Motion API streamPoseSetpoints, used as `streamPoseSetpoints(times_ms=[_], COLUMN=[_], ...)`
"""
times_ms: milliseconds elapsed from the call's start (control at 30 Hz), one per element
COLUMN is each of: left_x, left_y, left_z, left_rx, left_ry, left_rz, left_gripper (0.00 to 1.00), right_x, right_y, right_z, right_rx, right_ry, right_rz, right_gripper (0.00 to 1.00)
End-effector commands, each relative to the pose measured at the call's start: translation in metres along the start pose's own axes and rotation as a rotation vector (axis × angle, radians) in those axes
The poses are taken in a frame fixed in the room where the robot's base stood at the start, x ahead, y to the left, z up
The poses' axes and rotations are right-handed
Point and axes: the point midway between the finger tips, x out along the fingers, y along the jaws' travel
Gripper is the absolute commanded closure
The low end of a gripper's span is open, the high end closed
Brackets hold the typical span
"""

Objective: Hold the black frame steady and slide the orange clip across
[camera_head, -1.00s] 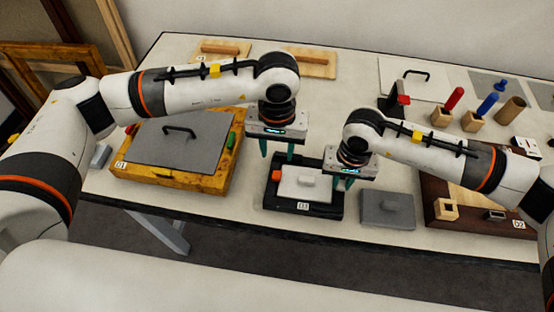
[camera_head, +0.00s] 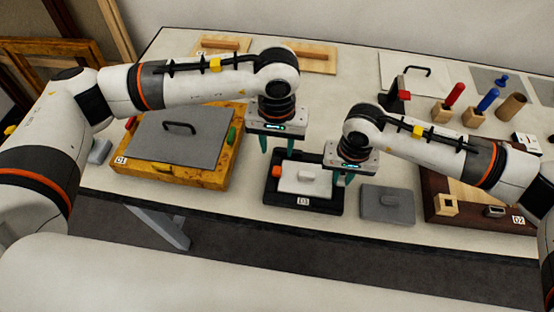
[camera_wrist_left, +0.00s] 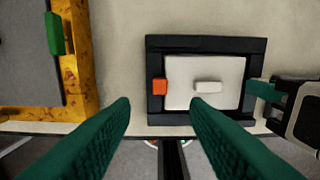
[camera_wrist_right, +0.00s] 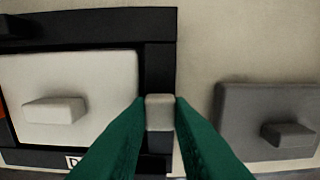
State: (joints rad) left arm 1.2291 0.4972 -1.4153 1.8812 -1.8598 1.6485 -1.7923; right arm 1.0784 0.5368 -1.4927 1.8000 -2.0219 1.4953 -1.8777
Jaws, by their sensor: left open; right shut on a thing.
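The black frame (camera_head: 318,205) lies flat on the table with a white panel (camera_head: 290,183) in it. It also shows in the left wrist view (camera_wrist_left: 205,43). The orange clip (camera_head: 277,171) sits on the frame's left side bar and shows clearly in the left wrist view (camera_wrist_left: 160,86). My left gripper (camera_head: 277,152) is open and empty, above the frame's left side with the clip between its fingers in the wrist view. My right gripper (camera_head: 343,180) is shut on a pale grey clip (camera_wrist_right: 160,112) on the frame's right side bar.
A yellow-brown frame (camera_head: 190,174) with a grey panel lies left. A grey block (camera_head: 388,204) lies close right of the black frame, and a dark brown frame (camera_head: 437,212) beyond it. A strip of bare table lies behind the black frame.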

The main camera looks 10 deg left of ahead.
Motion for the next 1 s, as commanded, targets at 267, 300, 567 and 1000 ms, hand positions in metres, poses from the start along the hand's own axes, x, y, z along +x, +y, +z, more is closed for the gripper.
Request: streamPoseSetpoints(times_ms=[267, 300, 567, 1000], left_x=[0.057, 0.064, 0.088, 0.09], left_y=[0.0, 0.0, 0.0, 0.0], left_z=[-0.001, -0.001, 0.0, 0.0], left_rx=[-0.001, 0.0, -0.001, 0.0], left_ry=[0.005, 0.004, 0.001, 0.0], left_rz=[0.0, 0.001, 0.0, 0.0], left_gripper=[0.58, 0.58, 0.58, 0.79], right_x=[0.0, 0.0, 0.0, 0.0], right_y=[0.0, 0.0, 0.0, 0.0], right_z=[0.0, 0.0, 0.0, 0.0], right_rx=[0.0, 0.0, 0.0, 0.0], right_ry=[-0.001, -0.001, -0.001, -0.001], right_rz=[0.0, 0.0, 0.001, 0.001], right_gripper=[1.0, 1.0, 1.0, 1.0])
